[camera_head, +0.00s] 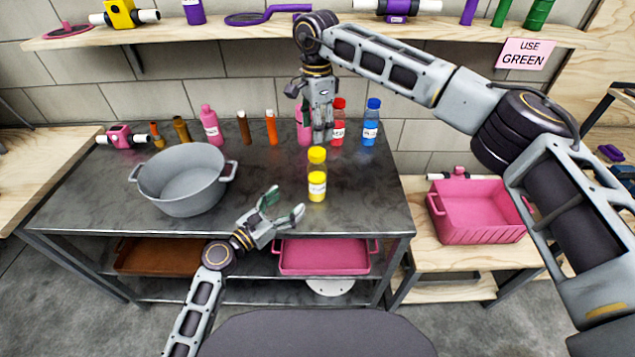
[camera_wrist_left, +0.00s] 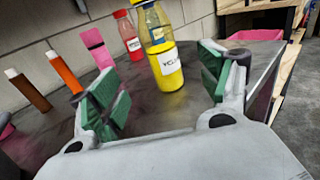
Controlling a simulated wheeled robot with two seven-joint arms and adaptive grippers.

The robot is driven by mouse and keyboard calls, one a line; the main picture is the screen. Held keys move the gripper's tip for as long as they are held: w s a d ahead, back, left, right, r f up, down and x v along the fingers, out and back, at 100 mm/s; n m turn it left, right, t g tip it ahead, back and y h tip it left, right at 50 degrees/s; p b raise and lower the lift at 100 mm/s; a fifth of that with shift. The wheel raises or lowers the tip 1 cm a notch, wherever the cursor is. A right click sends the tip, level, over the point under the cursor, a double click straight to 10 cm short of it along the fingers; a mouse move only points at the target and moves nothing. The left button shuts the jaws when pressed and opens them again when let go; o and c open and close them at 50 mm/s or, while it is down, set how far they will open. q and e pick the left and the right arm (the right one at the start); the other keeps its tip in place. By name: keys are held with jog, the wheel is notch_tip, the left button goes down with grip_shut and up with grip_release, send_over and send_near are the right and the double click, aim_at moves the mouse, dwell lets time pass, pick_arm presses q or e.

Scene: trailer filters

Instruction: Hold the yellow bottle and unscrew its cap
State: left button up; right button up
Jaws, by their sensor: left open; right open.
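The yellow bottle (camera_head: 317,185) stands upright on the dark metal table (camera_head: 350,215), right of the middle. It has a yellow cap (camera_head: 317,155) on top and a white label. My left gripper (camera_head: 284,205) is open and empty, to the left of the bottle and apart from it. In the left wrist view the bottle (camera_wrist_left: 168,75) stands ahead between the open green-padded fingers (camera_wrist_left: 160,90), beyond their tips. My right gripper (camera_head: 321,125) is open, pointing down above and behind the bottle, in front of a pink bottle (camera_head: 304,128).
A grey pot (camera_head: 185,180) stands on the left of the table. Red (camera_head: 338,125) and blue (camera_head: 371,125) bottles stand at the back right, with brown, orange and pink ones further left. A pink crate (camera_head: 475,212) sits on the right bench. A shelf (camera_head: 250,35) runs above.

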aim_at(317, 177)
pick_arm(q)
jog(key=shift+w+d, duration=0.1)
jog(key=shift+w, duration=0.05)
jog(key=shift+x, duration=6.75)
